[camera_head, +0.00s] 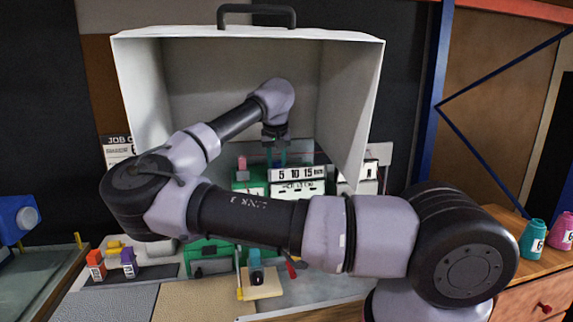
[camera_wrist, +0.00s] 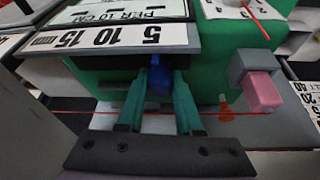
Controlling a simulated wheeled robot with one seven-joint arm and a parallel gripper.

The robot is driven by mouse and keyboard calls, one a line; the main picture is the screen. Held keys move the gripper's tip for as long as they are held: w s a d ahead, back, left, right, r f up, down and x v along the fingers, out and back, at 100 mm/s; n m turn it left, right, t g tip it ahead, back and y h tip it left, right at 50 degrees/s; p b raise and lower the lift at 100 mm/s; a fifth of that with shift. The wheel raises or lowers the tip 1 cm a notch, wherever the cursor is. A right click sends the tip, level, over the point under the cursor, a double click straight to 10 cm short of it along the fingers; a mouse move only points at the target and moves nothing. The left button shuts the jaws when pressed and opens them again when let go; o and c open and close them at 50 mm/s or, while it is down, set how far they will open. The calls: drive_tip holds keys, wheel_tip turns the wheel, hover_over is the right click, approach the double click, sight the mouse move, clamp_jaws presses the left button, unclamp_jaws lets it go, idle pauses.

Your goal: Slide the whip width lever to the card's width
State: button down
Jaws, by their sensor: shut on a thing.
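The whip width lever shows as a blue knob (camera_wrist: 158,80) in the wrist view, in front of the scale plate (camera_wrist: 110,38) marked 5, 10 and 15. My gripper (camera_wrist: 160,88) has its teal fingers shut on the knob, one on each side. The knob stands close to the 5 mark. In the head view my gripper (camera_head: 275,155) reaches down behind the scale plate (camera_head: 297,174), and the knob is hidden there. The job card (camera_head: 117,152) hangs at the left, partly covered by the hood and my arm; its width cannot be read.
The green machine (camera_head: 205,250) stands under a white hood (camera_head: 150,85), whose side walls flank my arm. A pink block (camera_wrist: 263,92) sticks out right of my fingers. A red thread (camera_wrist: 85,113) crosses behind them.

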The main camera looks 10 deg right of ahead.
drive_tip(key=shift+a, duration=0.5)
drive_tip(key=c, duration=0.6)
unclamp_jaws()
drive_tip(key=shift+a, duration=0.15)
drive_tip(key=shift+v, duration=3.75)
drive_tip(key=shift+s+f, duration=0.1)
